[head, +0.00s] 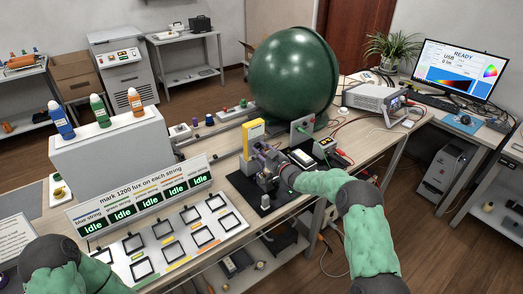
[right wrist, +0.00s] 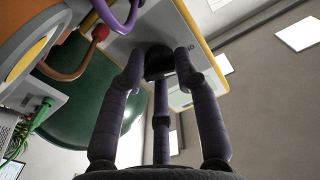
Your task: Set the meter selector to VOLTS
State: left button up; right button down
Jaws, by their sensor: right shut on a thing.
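The yellow meter (head: 253,131) stands upright on a black mat at the middle of the bench, in front of the green sphere. In the right wrist view its grey face (right wrist: 128,45) with a yellow edge fills the upper middle. The black selector knob (right wrist: 158,63) sits on that face. My right gripper (head: 259,151) is at the meter's front, its purple fingers (right wrist: 160,68) closed around the knob. The knob's pointer and the selector markings cannot be read. My left gripper is out of view; only my left arm shows at bottom left.
The green sphere (head: 295,77) stands behind the meter. A small instrument (head: 324,147) and cables lie to the right. Purple and red leads (right wrist: 100,33) pass close to my fingers. A status board (head: 135,197) and framed panels (head: 190,215) occupy the left front.

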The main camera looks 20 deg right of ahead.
jog(key=shift+r, duration=0.2)
jog(key=m+p, duration=0.2)
jog(key=m, duration=0.2)
jog(key=shift+m, duration=0.3)
jog(key=m, duration=0.2)
jog(key=m+p, duration=0.1)
jog(key=m, duration=0.1)
jog(key=shift+w+d+r+m, duration=0.1)
jog(key=shift+r+m, duration=0.05)
jog(key=shift+m, duration=0.25)
jog(key=c, duration=0.9)
grip_release()
jog(key=shift+f, duration=0.2)
jog(key=shift+s, duration=0.2)
jog(key=v, duration=1.1)
jog(key=shift+s+d, duration=0.15)
jog(key=shift+s, duration=0.15)
